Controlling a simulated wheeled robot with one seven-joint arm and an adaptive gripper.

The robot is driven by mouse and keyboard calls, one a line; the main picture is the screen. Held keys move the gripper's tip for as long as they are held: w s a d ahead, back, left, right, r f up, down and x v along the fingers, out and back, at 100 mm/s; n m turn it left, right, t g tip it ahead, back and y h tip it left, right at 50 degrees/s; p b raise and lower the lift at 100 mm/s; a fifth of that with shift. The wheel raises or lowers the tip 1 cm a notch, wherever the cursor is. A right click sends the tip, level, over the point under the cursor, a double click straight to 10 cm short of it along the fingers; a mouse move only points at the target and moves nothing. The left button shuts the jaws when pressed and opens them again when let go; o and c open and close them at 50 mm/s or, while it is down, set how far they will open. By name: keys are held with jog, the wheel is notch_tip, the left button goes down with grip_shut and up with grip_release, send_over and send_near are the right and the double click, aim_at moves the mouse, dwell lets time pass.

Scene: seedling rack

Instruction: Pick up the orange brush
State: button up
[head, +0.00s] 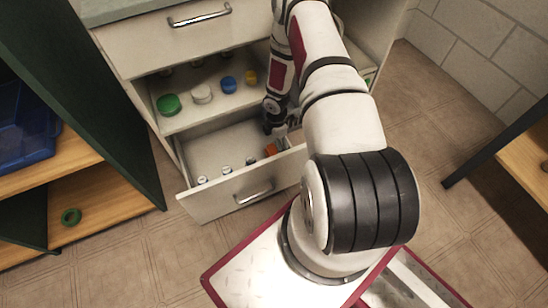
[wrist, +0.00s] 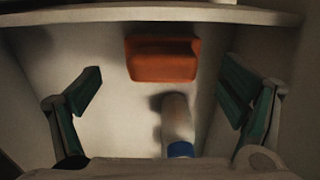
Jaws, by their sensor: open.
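The orange brush (head: 270,150) lies in the open lower drawer (head: 240,206), near its right end and front wall. In the wrist view the brush (wrist: 163,60) is a blocky orange shape close to the drawer wall at the top. My gripper (head: 280,129) reaches down into the drawer beside the brush. In the wrist view my gripper (wrist: 161,72) is open, with one green-padded finger on each side. The brush appears between the fingertips, apart from both. The arm hides part of the drawer's right side.
A white cylinder with a blue end (wrist: 178,125) lies below the brush in the wrist view. Several small white-topped items stand along the drawer front. The shelf above holds a green lid (head: 168,104), a blue one (head: 229,85) and others. A dark green cabinet door (head: 95,95) stands at left.

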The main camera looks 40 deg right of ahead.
aim_at(275, 150)
jog(key=f, duration=0.1)
jog(key=f+b, duration=0.1)
jog(key=f, duration=0.1)
jog(key=f+b, duration=0.1)
jog(key=shift+s+a+f, duration=0.1)
jog(key=shift+a+f, duration=0.05)
jog(key=shift+a, duration=0.2)
jog(key=c, duration=1.5)
jog(key=shift+o, duration=0.2)
notch_tip(275, 150, up, 10)
jog(key=p, duration=0.4)
jog(key=shift+p, duration=0.3)
